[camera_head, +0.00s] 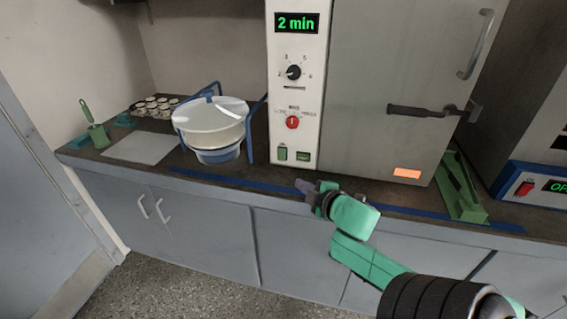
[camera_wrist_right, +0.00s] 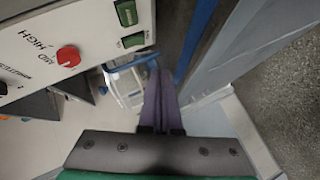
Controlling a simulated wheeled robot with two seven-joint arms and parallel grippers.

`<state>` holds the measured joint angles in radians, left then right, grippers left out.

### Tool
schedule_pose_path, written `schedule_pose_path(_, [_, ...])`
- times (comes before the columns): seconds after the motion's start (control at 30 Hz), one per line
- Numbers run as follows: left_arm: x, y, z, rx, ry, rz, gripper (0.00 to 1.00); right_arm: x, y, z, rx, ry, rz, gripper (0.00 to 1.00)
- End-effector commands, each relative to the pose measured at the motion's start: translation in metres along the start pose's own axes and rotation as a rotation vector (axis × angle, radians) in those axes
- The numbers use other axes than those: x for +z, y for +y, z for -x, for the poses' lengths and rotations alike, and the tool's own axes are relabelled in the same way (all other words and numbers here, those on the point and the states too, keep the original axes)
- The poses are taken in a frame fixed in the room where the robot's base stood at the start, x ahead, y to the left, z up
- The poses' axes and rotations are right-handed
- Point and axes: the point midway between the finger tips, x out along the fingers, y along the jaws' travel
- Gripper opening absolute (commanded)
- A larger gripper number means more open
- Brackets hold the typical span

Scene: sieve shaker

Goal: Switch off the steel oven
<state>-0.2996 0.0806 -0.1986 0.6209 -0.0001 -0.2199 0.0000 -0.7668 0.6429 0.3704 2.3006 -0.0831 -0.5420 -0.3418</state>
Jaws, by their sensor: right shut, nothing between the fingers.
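The steel oven (camera_head: 385,75) stands on the counter with its door shut. Its white control panel (camera_head: 283,75) carries a lit green "2 min" display (camera_head: 297,23), a black dial (camera_head: 294,72), a red knob (camera_head: 292,122) and two small green elements, left (camera_head: 282,153) and right (camera_head: 303,156). The red knob (camera_wrist_right: 68,56) and green elements (camera_wrist_right: 127,12) also show in the right wrist view. My right gripper (camera_head: 303,186) is shut and empty, just in front of and below the panel, apart from the green elements. My left gripper is out of view.
A white-and-blue sieve pot (camera_head: 208,130) in a blue frame stands left of the oven. A green rack (camera_head: 462,190) and a blue-fronted device (camera_head: 535,186) stand to the right. A blue strip runs along the counter's front edge.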

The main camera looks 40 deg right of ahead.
Motion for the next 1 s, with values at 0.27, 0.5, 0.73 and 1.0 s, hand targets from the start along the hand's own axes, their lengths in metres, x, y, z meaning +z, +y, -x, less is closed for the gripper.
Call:
schedule_pose_path(0.27, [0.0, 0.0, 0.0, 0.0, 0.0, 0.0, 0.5, -0.016, 0.03, -0.001, 0.074, 0.099, 0.13, 0.0])
schedule_pose_path(0.5, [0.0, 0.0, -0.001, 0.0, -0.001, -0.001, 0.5, -0.016, 0.03, -0.005, 0.073, 0.099, 0.126, 0.0])
schedule_pose_path(0.73, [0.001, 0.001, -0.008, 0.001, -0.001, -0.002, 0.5, -0.02, 0.032, -0.043, 0.076, 0.1, 0.126, 0.0])
schedule_pose_path(1.0, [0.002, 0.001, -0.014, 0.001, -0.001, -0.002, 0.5, -0.025, 0.037, -0.097, 0.077, 0.098, 0.124, 0.0])
